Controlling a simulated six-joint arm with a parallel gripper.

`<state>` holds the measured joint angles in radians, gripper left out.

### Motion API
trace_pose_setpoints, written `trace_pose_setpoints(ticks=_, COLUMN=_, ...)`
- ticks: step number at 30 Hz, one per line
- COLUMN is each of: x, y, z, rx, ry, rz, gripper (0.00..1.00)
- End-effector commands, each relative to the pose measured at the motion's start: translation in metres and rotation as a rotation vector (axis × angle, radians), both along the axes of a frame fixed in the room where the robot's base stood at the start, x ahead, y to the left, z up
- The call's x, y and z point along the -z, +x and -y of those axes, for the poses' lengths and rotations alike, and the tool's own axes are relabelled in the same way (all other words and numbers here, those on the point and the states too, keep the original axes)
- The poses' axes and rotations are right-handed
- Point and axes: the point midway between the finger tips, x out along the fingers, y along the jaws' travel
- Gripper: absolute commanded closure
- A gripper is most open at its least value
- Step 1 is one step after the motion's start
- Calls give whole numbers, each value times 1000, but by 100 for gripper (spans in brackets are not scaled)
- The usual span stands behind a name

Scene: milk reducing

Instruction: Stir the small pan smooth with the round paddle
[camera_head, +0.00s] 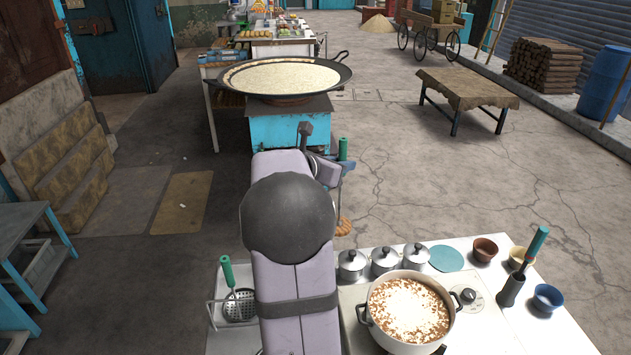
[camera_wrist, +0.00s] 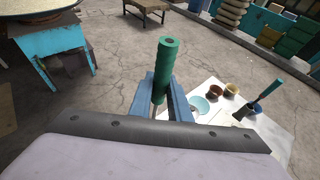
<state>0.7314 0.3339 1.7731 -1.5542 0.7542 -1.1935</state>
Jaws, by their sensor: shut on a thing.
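My gripper (camera_head: 338,172) is shut on a tool with a green handle (camera_head: 343,149), held upright beyond the near counter. A brown rounded end (camera_head: 343,226) shows below it and looks like the round paddle, partly hidden by my arm. In the wrist view the blue fingers of my gripper (camera_wrist: 168,98) clasp the green handle (camera_wrist: 165,70); its lower end is hidden. A small two-handled pan (camera_head: 410,308) stands on the counter at lower right, full of white liquid with brown patches on its surface. The paddle is apart from it, beyond and left.
A wide pan of pale liquid (camera_head: 285,77) sits on a blue stand. Three lidded pots (camera_head: 384,262) stand behind the small pan. A holder with a green-handled tool (camera_head: 511,290) is at its right. A skimmer (camera_head: 239,304) rests in a rack at left.

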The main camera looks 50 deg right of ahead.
Motion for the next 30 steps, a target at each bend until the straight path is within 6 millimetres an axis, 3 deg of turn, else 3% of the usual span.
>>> trace_pose_setpoints(ticks=1, x=-22, y=-20, z=5, rx=33, ry=-5, rz=5, gripper=100)
trace_pose_setpoints(ticks=6, x=-58, y=-87, z=8, rx=141, ry=-4, rz=2, gripper=100)
trace_pose_setpoints(ticks=12, x=-70, y=-171, z=-13, rx=303, ry=-1, rz=-1, gripper=100)
trace_pose_setpoints(ticks=15, x=-57, y=-205, z=-33, rx=379, ry=2, rz=-4, gripper=100)
trace_pose_setpoints(ticks=24, x=-9, y=-257, z=-78, rx=527, ry=0, rz=-4, gripper=100)
trace_pose_setpoints(ticks=30, x=-10, y=-273, z=-87, rx=591, ry=-4, rz=1, gripper=100)
